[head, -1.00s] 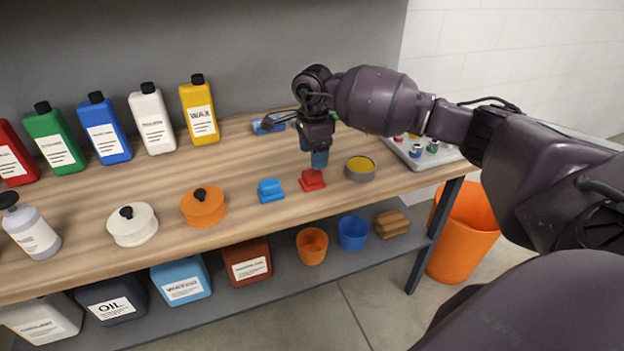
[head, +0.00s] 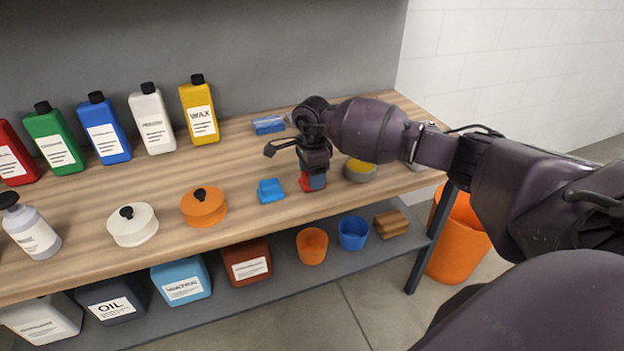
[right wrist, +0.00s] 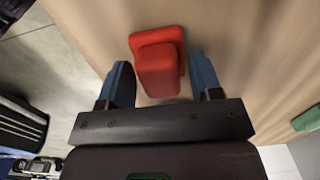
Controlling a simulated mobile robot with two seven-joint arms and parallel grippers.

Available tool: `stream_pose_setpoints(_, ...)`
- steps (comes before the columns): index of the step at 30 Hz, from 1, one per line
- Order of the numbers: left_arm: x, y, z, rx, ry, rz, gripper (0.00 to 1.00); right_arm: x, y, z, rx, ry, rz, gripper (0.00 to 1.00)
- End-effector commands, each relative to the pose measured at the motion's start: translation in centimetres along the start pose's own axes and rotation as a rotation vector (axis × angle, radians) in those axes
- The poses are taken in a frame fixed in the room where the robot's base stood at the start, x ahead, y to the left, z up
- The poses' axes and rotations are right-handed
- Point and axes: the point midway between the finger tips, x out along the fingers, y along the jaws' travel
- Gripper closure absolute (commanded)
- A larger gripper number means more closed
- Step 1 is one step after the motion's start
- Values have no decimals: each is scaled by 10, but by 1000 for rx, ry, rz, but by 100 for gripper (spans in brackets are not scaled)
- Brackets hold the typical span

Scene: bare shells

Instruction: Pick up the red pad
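The red pad (head: 305,183) lies on the wooden bench near its front edge, partly hidden behind my right gripper (head: 314,183) in the head view. In the right wrist view the red pad (right wrist: 158,62) shows as a block with a raised grip, between the two blue fingers of my right gripper (right wrist: 162,85). The fingers are open, with a gap visible on each side of the pad's grip. My left gripper is not in view.
A blue pad (head: 271,190) lies just left of the red pad, and a round tin with yellow content (head: 360,171) stands just right. An orange lidded pot (head: 204,206) is farther left. A blue item (head: 268,125) lies behind. Bottles line the back.

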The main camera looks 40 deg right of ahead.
Motion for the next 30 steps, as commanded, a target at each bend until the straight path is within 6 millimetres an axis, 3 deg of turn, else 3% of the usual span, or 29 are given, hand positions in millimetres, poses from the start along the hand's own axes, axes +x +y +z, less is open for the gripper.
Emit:
stream_pose_setpoints(1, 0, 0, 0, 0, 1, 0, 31, 0, 0, 0, 0, 0, 0, 49)
stream_pose_setpoints(8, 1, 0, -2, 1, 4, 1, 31, 0, 0, 0, 0, 0, 0, 84)
stream_pose_setpoints(9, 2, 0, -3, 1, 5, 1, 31, 0, 0, 0, 0, 0, 0, 85)
stream_pose_setpoints(20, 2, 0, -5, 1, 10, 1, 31, -12, 0, 0, 0, 0, -1, 86)
stream_pose_setpoints(26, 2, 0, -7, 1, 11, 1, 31, -50, -1, 0, -1, 1, -4, 86)
stream_pose_setpoints(30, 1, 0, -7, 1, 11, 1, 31, -88, -1, 0, -1, 0, -6, 86)
